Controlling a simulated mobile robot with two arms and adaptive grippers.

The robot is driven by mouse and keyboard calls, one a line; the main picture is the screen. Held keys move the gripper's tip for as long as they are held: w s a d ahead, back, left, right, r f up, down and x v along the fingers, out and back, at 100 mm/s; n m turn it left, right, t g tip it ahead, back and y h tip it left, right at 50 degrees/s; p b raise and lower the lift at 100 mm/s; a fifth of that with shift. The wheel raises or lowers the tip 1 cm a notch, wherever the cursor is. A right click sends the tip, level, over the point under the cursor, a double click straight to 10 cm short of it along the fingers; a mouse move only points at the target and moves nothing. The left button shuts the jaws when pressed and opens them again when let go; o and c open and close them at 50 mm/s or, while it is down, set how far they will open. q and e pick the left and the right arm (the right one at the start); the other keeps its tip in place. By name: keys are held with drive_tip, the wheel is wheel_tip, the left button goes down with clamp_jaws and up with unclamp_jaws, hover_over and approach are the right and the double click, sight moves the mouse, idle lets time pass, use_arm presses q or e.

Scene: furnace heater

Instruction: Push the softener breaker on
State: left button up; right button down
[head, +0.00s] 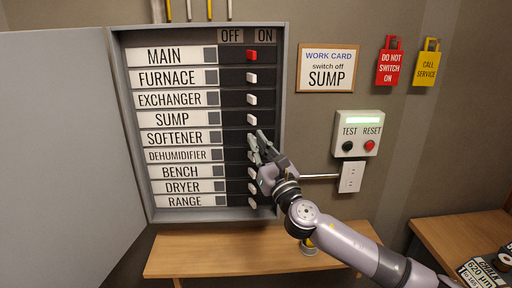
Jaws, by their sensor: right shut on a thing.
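The grey breaker panel (283,60) hangs open on the wall, with OFF and ON headings above its switch column. The softener label (175,138) marks the fifth row. My right gripper (256,142) is at the end of that row, shut on the softener breaker's lever. Its fingers hide most of this lever, so I cannot tell which side it is on. The white sump lever (252,119) shows just above the fingers. My left gripper is not in view.
The red main lever (252,55) and other white levers sit close in the same column. The panel door (70,150) stands open at left. A work card (327,68) reads "switch off SUMP". A test/reset box (357,133) and outlet (350,177) are at right, a wooden bench (200,255) below.

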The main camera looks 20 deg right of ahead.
idle(0.3)
drive_tip(key=c, duration=1.7)
unclamp_jaws()
drive_tip(key=v, duration=1.2)
